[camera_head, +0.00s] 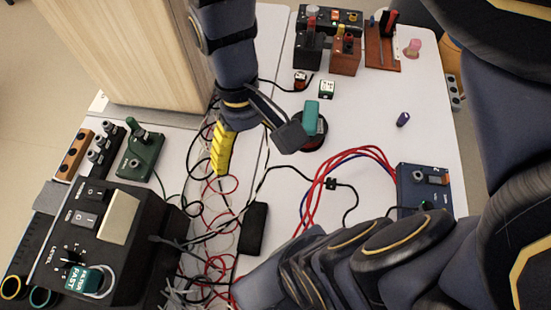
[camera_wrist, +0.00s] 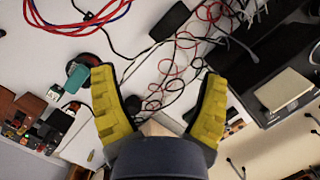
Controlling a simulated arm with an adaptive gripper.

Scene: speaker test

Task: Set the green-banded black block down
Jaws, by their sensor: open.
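My gripper (camera_head: 257,156) is open above the white table, with its yellow fingers wide apart. In the wrist view my gripper (camera_wrist: 157,75) has nothing between its fingers, only table and cables behind. A small dark block with a white face and green marking (camera_head: 326,89) stands on the table to the upper right of my gripper, apart from it. It seems to be the green-banded block, and it also shows at the left of the wrist view (camera_wrist: 54,94). Its far sides are hidden.
A teal block (camera_head: 311,112) sits by a dark round base near my right finger. A small dark block with a reddish marking (camera_head: 301,79) stands nearby. Loose cables (camera_head: 222,215) and a black bar (camera_head: 253,228) lie below. A black control box (camera_head: 100,240) stands lower left. The right-middle table has free room.

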